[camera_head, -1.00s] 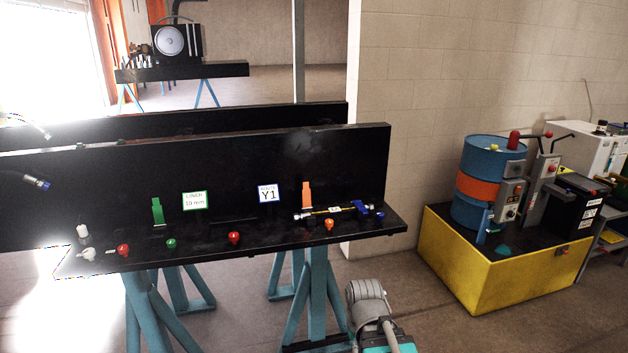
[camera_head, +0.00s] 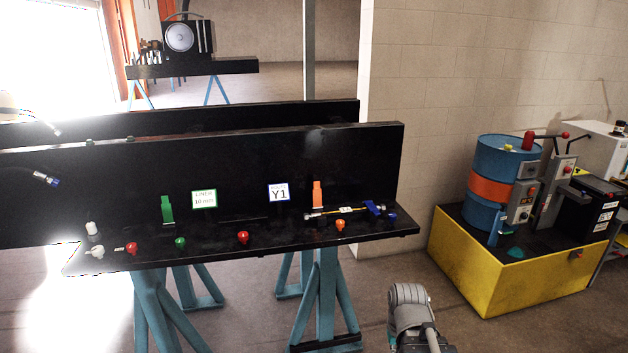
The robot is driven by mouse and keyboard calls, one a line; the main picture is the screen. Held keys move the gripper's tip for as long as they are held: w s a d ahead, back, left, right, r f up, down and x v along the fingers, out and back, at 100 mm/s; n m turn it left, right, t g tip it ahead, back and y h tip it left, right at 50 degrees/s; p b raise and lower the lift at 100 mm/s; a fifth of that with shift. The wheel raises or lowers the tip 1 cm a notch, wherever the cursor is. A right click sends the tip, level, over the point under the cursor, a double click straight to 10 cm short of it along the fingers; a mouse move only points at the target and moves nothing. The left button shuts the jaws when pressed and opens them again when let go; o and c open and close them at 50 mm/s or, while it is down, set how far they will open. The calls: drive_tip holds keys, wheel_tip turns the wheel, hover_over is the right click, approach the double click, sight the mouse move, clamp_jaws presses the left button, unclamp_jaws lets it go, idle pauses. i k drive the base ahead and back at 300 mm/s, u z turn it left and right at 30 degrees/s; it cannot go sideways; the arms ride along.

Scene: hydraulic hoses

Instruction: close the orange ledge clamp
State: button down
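The orange ledge clamp (camera_head: 317,195) stands upright against the black back panel, near the right end of the bench ledge. An orange knob (camera_head: 340,224) sits on the ledge's front edge below and right of it. A thin hose (camera_head: 345,210) with a yellow stretch and metal and blue end parts lies along the ledge beside the clamp's foot. Whether the clamp is around the hose is too small to tell. Part of my arm shows at the bottom, right of centre, below and in front of the bench. My gripper is not visible.
A green clamp (camera_head: 167,210) stands further left on the ledge, with red knobs (camera_head: 242,237) and a green knob (camera_head: 180,242) along the front. A yellow-sided stand (camera_head: 470,262) carries a blue drum (camera_head: 497,165) at right. Floor between bench and stand is clear.

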sight(317, 191)
drive_tip(key=z, duration=0.05)
drive_tip(key=i, duration=1)
drive_tip(key=u, duration=0.05)
